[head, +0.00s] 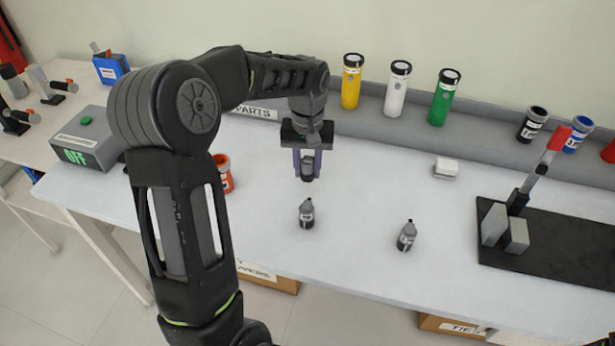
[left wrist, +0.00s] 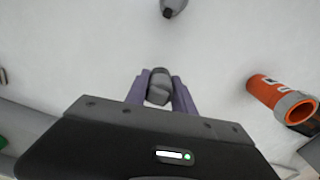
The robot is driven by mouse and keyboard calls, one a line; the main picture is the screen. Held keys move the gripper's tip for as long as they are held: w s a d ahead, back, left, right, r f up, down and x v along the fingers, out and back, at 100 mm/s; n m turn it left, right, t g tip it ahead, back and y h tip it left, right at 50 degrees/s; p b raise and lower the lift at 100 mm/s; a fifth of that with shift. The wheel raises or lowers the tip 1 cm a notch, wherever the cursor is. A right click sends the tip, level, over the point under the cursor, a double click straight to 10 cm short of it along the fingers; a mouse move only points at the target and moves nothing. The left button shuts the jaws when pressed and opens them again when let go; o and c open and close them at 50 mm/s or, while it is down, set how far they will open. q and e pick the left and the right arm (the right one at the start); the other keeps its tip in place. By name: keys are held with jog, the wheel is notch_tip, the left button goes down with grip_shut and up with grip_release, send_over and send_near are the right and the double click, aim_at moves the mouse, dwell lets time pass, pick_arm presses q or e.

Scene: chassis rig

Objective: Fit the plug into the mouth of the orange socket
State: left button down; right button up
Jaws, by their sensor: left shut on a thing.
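My left gripper (head: 307,172) points down above the white table, its two fingers shut on a small dark grey plug (head: 308,164). In the left wrist view the plug (left wrist: 158,88) sits between the purple-grey fingertips (left wrist: 158,80). The orange socket (head: 225,178) stands on the table to the left of the gripper, partly hidden behind my left arm, its dark mouth facing up. In the left wrist view the socket (left wrist: 270,92) is to the right of the fingers, apart from the plug.
Two small grey bottle-shaped pieces (head: 306,214) (head: 407,236) stand on the table. Yellow, white and green cylinders (head: 351,82) line the back ledge. A black mat with a clamp (head: 545,245) lies right. A grey box reading OFF (head: 88,140) is left. The middle table is mostly clear.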

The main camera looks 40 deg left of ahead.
aim_at(307, 179)
pick_arm(q)
jog(key=shift+f, duration=1.9)
jog(key=shift+f, duration=0.1)
jog(key=c, duration=1.1)
grip_release()
jog(key=shift+o, duration=0.2)
notch_tip(307, 179, up, 12)
jog(key=shift+r, duration=0.15)
